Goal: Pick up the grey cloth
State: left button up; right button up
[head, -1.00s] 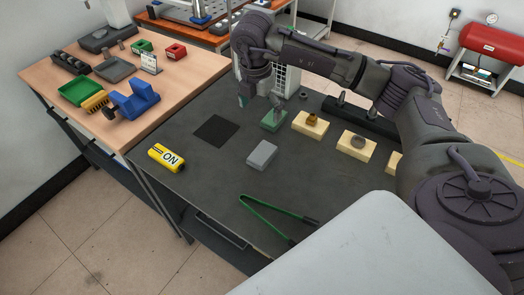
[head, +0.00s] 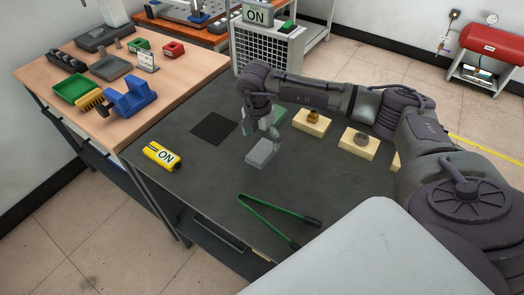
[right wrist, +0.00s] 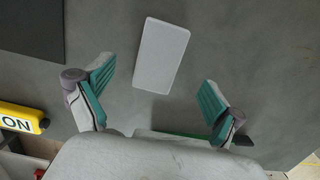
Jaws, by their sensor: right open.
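The grey cloth (head: 262,154) is a small flat-topped grey block shape lying on the dark bench top (head: 310,175). In the right wrist view the cloth (right wrist: 161,55) lies ahead of and roughly between the open fingers, apart from both. My right gripper (head: 260,132) is above the cloth in the head view and hides part of its far end. In the right wrist view my right gripper (right wrist: 158,92) is open and empty, with green finger pads. My left gripper is not in view.
Wooden blocks (head: 357,144) stand to the right. Green-handled tongs (head: 280,215) lie in front. A yellow ON device (head: 161,155) and a black mat (head: 214,129) are to the left.

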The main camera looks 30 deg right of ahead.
aim_at(262, 150)
jog(key=shift+s+f+p, duration=0.1)
jog(key=shift+f+p, duration=0.35)
jog(key=shift+f, duration=0.2)
notch_tip(262, 150, down, 4)
jog(key=shift+d+f+p, duration=0.1)
jog(key=shift+p, duration=0.45)
jog(key=c, duration=1.2)
jog(key=shift+w, duration=0.2)
jog(key=shift+r, duration=0.45)
jog(key=r+b, duration=0.1)
jog(key=d+r+b, duration=0.1)
jog(key=r, duration=0.1)
jog(key=shift+s+r, duration=0.15)
jog(key=shift+r, duration=0.1)
jog(key=shift+s+d+r+b, duration=0.55)
jog(key=shift+d+r, duration=0.55)
jog(key=shift+d, duration=0.55)
jog(key=shift+s+d+r+b, duration=0.4)
jog(key=shift+s+d+r, duration=0.3)
jog(key=shift+d+r, duration=0.75)
jog(key=shift+s+d+r+b, duration=0.55)
jog(key=shift+d+r, duration=0.25)
jog(key=shift+d, duration=1.1)
